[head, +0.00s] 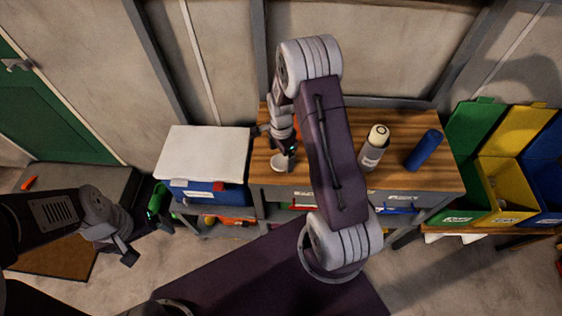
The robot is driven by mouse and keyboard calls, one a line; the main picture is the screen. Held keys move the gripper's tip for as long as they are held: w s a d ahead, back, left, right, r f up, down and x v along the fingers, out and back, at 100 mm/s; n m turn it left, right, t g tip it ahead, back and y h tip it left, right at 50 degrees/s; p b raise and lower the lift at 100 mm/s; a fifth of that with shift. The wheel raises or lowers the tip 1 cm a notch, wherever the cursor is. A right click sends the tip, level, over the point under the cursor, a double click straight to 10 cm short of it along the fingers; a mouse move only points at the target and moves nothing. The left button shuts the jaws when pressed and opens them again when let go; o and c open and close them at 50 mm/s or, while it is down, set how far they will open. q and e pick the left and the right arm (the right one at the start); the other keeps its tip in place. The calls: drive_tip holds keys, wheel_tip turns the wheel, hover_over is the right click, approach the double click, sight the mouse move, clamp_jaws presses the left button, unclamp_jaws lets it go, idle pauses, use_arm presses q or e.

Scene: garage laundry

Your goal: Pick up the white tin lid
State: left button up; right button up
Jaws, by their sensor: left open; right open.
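A small round white thing, which looks like the white tin lid (279,164), lies near the front edge of the wooden worktop, left of centre. My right gripper (284,153) is open and points down right at it, partly covering it. I cannot tell whether the fingers touch it. The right arm crosses the middle of the view and hides part of the worktop. My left gripper (148,240) is open and empty, low at the left over the floor, away from the bench.
On the worktop (400,182), a white bottle (374,148) and a blue cylinder (424,150) stand to the right. A white-topped box (205,153) is at the left. Green, yellow and blue bins (497,190) stand at the far right. An orange thing shows behind my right arm.

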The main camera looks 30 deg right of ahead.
sight(281, 163)
wheel_tip(281, 163, down, 2)
drive_tip(key=shift+f, duration=0.2)
drive_tip(key=shift+w+a+f, duration=0.15)
drive_tip(key=shift+w+f, duration=0.05)
drive_tip(key=shift+w, duration=0.05)
drive_tip(key=shift+s+r, duration=0.1)
drive_tip(key=shift+s, duration=0.1)
drive_tip(key=c, duration=1.2)
drive_tip(key=shift+c, duration=1)
use_arm(q)
drive_tip(key=shift+w+a+r, duration=0.1)
drive_tip(key=shift+w+r, duration=0.05)
drive_tip(key=shift+r, duration=0.05)
use_arm(e)
drive_tip(key=shift+w, duration=0.1)
